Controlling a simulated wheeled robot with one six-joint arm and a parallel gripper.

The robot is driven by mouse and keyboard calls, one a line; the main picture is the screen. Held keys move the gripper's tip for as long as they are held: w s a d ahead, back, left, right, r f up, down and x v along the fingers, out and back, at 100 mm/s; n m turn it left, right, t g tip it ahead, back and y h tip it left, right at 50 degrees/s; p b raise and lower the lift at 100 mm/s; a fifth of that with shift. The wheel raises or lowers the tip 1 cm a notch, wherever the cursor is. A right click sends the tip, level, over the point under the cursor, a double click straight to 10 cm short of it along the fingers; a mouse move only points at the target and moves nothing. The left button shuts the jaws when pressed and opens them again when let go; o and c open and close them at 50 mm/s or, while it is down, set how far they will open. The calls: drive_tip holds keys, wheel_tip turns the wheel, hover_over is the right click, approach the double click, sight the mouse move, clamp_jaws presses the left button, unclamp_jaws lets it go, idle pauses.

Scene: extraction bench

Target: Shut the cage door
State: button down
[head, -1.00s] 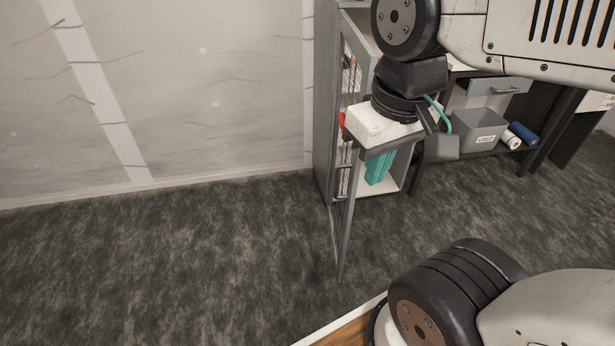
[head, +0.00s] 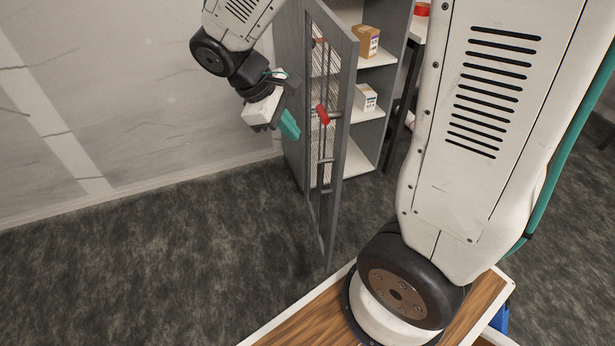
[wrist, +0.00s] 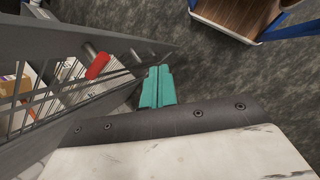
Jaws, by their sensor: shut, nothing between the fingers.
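The cage door (head: 345,95) is a grey frame with wire mesh and stands open, swung out from the grey cabinet. A red piece (head: 323,115) sits on a bar handle on its left face. My gripper (head: 293,132) has teal fingers, closed together and empty, just left of the door at about the height of the red piece. In the wrist view the closed fingers (wrist: 158,72) point toward the door's free end. The door frame (wrist: 110,42) and the red piece (wrist: 98,66) fill the left there. I cannot tell whether the fingers touch the door.
The cabinet's shelves (head: 366,115) hold a brown box (head: 367,41) and a white box (head: 366,97). A pale wall (head: 130,90) stands behind my gripper. The dark carpet (head: 150,260) left of the door is clear. My own wooden-topped base shows at the bottom.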

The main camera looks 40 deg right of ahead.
drive_tip(key=w+a+f+n+h, duration=0.15)
drive_tip(key=w+f+n, duration=0.3)
drive_tip(key=f, duration=0.55)
drive_tip(key=w+f+n+h, duration=0.3)
drive_tip(key=w+f+n, duration=0.15)
drive_tip(key=f, duration=0.55)
drive_tip(key=d+r+x, duration=0.1)
drive_tip(key=r+x, duration=0.1)
drive_tip(key=x, duration=1)
drive_tip(key=shift+s+d+f+m, duration=0.3)
drive_tip(key=shift+d, duration=0.25)
